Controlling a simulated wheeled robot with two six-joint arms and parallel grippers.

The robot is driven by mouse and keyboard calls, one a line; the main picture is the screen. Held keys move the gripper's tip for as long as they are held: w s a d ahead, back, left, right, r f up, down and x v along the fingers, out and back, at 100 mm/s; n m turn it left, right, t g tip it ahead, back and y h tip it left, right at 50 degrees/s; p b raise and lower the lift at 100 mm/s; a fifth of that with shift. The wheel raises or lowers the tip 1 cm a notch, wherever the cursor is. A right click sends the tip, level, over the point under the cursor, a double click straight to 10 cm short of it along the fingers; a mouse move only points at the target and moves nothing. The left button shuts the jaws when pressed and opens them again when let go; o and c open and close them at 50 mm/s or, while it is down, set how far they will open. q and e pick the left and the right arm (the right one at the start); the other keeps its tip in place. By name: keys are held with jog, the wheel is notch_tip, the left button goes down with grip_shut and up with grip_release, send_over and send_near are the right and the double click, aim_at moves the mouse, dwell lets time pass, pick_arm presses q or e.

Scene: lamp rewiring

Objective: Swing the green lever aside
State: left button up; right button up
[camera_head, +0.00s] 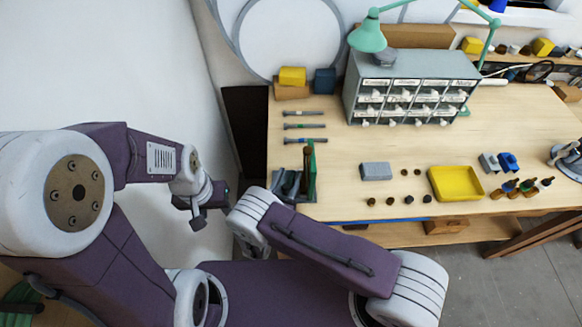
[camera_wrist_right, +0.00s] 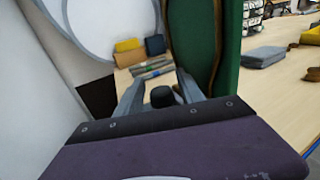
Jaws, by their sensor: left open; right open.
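The green lever (camera_head: 312,174) stands upright at the left front edge of the workbench, next to a dark brown upright part. In the right wrist view the green lever (camera_wrist_right: 229,50) looms large, just right of the fingers. My right gripper (camera_head: 288,183) is open, its grey fingers left of the lever. In its wrist view the right gripper (camera_wrist_right: 160,88) has spread fingers with a dark round knob between them; I cannot tell what the knob belongs to. Contact with the lever is not clear. My left gripper (camera_head: 207,204) is open and empty, off the bench to the left.
Several tools (camera_head: 304,126) lie behind the lever, with yellow (camera_head: 292,76) and blue (camera_head: 325,81) blocks beyond. A grey drawer cabinet (camera_head: 410,90) stands at the back. A grey block (camera_head: 376,171) and a yellow tray (camera_head: 456,183) lie to the right. The bench between is mostly clear.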

jog(key=shift+s+r, duration=0.1)
jog(key=shift+s, duration=0.2)
jog(key=shift+s+r, duration=0.15)
jog(key=shift+s, duration=0.2)
jog(key=c, duration=0.5)
jog(key=shift+s+r, duration=0.1)
jog(key=c, duration=0.5)
pick_arm(q)
jog(key=shift+s+r, duration=0.15)
jog(key=shift+s, duration=0.55)
jog(key=shift+a, duration=0.1)
pick_arm(e)
jog(key=shift+d+n+t+y+p, duration=0.25)
jog(key=shift+n+t+y+p, duration=0.2)
jog(key=shift+n+y, duration=0.4)
pick_arm(q)
jog(key=shift+r, duration=0.6)
pick_arm(e)
jog(key=shift+n+t+y, duration=0.25)
jog(key=shift+n+y, duration=0.5)
jog(key=shift+y, duration=0.8)
